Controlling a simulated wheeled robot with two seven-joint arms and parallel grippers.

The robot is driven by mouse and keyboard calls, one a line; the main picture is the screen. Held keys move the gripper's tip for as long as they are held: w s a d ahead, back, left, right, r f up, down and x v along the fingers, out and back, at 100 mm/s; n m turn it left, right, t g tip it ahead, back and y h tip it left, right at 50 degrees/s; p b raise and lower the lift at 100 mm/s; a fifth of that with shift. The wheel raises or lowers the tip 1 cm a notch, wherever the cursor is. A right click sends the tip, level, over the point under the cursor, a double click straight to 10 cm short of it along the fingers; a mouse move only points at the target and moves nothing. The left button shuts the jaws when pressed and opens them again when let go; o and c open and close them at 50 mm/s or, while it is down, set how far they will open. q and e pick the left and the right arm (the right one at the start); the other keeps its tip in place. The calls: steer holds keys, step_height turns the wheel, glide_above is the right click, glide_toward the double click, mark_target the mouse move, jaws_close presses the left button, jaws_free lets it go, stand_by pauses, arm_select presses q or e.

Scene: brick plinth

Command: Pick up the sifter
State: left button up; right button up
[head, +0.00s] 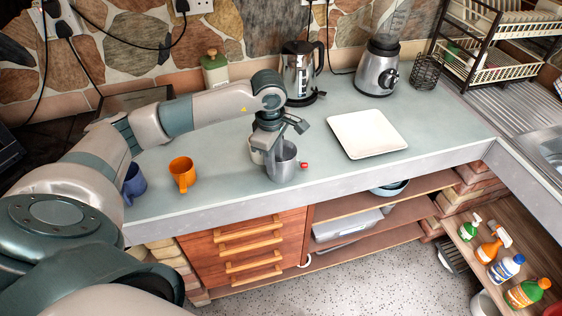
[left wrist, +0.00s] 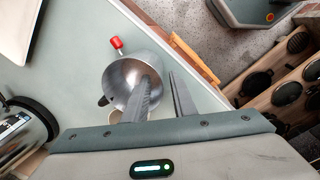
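The sifter is a grey metal cup with a red knob on its side. It stands upright on the counter near the front edge in the head view (head: 283,164), and I look into its open top in the left wrist view (left wrist: 121,76). My left gripper (left wrist: 162,76) points down at the sifter's rim. Its two fingers are apart, one over the sifter's inside and the other just outside the wall. I cannot tell if they touch it. In the head view the left gripper (head: 272,140) partly hides the sifter's far side. My right gripper is not in view.
A pale cup (head: 256,151) stands close behind the sifter. An orange mug (head: 182,173) and a blue mug (head: 134,182) are to the left. A cream square plate (head: 367,133) lies to the right. A kettle (head: 300,75) and a blender (head: 378,68) stand at the back.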

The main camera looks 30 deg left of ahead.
arm_select(q)
steer(key=shift+w+f+p, duration=0.1)
steer(key=shift+f+p, duration=0.3)
steer(key=shift+f, duration=0.95)
steer(key=shift+c, duration=0.3)
jaws_close()
